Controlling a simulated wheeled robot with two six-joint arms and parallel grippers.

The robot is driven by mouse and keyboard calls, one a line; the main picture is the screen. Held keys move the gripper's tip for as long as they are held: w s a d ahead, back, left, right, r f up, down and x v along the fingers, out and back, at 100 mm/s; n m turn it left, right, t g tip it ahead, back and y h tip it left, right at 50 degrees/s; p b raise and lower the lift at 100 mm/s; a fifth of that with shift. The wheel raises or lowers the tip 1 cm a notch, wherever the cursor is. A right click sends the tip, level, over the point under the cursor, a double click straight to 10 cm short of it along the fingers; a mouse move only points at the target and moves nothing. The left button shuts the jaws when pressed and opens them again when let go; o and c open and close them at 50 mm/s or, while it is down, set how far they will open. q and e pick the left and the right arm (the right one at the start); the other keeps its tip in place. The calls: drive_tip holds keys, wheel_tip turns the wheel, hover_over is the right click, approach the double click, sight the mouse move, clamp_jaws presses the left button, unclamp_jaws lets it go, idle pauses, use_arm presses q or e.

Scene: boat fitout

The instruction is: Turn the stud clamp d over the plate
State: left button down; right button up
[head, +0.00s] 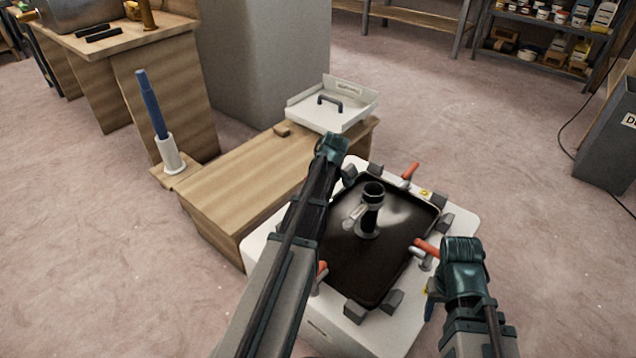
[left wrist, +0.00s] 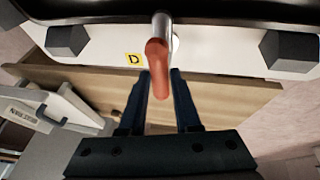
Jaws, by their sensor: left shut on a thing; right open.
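The black plate (head: 345,262) lies on a white stand (head: 262,250), and a dark upright fitting (head: 371,205) stands at its middle. Stud clamp d (left wrist: 158,68) has a red grip on a metal rod and sits by a yellow D label (left wrist: 133,60). In the left wrist view its grip points away from the plate's dark edge. My left gripper (left wrist: 161,95) has its fingers on either side of the red grip, shut on it. In the head view my left arm hides this clamp. My right gripper (head: 430,310) is open and empty at the stand's right side.
Other red-gripped clamps stand at the far edge (head: 410,171), right edge (head: 427,247) and left edge (head: 321,270). Grey blocks (head: 355,311) surround the plate. A wooden bench (head: 235,180) with a white tray (head: 325,112) adjoins the stand.

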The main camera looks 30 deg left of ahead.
use_arm(q)
drive_tip(key=c, duration=0.7)
unclamp_jaws()
drive_tip(key=shift+w+d, duration=0.1)
drive_tip(key=shift+o, duration=0.2)
drive_tip(key=shift+r, duration=0.1)
drive_tip(key=p+v, duration=1.2)
drive_tip(key=v, duration=0.1)
drive_tip(key=shift+d+r+p, duration=0.15)
drive_tip(key=shift+r+p, duration=0.1)
drive_tip(key=shift+p, duration=0.05)
drive_tip(key=s+d+f+m+g+h, duration=0.1)
drive_tip(key=s+d+m+g, duration=0.1)
drive_tip(key=s+d+m, duration=1)
drive_tip(key=s+d+f+m+g+h, duration=0.1)
drive_tip(key=s+d+m+h, duration=0.1)
drive_tip(key=s+d+m, duration=1)
drive_tip(key=w+d+r+n+p, duration=0.1)
drive_tip(key=r+n+p, duration=0.1)
drive_tip(key=r+p, duration=1.7)
drive_tip(key=w+d+r+n+p, duration=0.1)
drive_tip(key=w+d+r+p, duration=0.1)
drive_tip(key=r+p, duration=1.6)
drive_tip(key=shift+d+r+n+p, duration=0.25)
drive_tip(key=shift+r+n+p, duration=0.15)
drive_tip(key=shift+r, duration=0.05)
